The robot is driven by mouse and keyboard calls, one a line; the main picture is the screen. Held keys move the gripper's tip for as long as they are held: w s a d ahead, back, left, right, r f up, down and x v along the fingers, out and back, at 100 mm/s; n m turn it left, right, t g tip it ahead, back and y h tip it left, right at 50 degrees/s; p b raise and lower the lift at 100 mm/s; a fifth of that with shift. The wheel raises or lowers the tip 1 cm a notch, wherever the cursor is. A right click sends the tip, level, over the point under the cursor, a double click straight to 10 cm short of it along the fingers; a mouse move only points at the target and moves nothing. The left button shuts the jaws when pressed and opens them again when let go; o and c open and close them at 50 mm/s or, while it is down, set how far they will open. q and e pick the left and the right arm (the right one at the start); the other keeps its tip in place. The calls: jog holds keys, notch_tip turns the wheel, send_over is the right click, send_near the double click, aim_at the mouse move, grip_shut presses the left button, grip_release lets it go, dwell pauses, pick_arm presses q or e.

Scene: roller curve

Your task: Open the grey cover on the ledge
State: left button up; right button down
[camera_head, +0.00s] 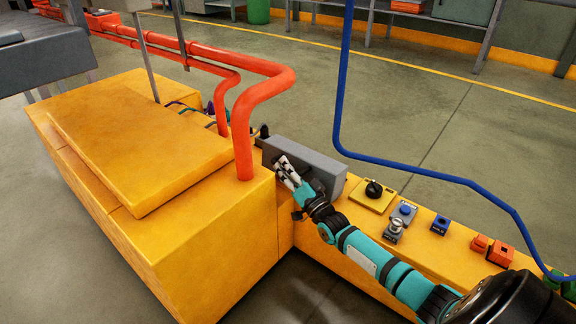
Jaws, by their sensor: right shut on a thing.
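The grey cover (325,168) is a box-like piece on the yellow ledge (414,231), just right of the big yellow block. It looks closed, with its front face upright. My right arm reaches in from the lower right. My right gripper (284,168) is at the left part of the cover's front and is shut on the cover. The exact contact is partly hidden by the fingers. My left gripper is not in view.
Along the ledge to the right are a black knob on a yellow plate (373,191), a blue button (404,210), a metal knob (395,229) and orange blocks (490,248). Red pipes (245,120) rise left of the cover. A blue hose (340,90) hangs behind.

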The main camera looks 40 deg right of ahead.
dwell(0.4)
jog(key=c, duration=1.3)
grip_release()
jog(key=shift+c, duration=0.2)
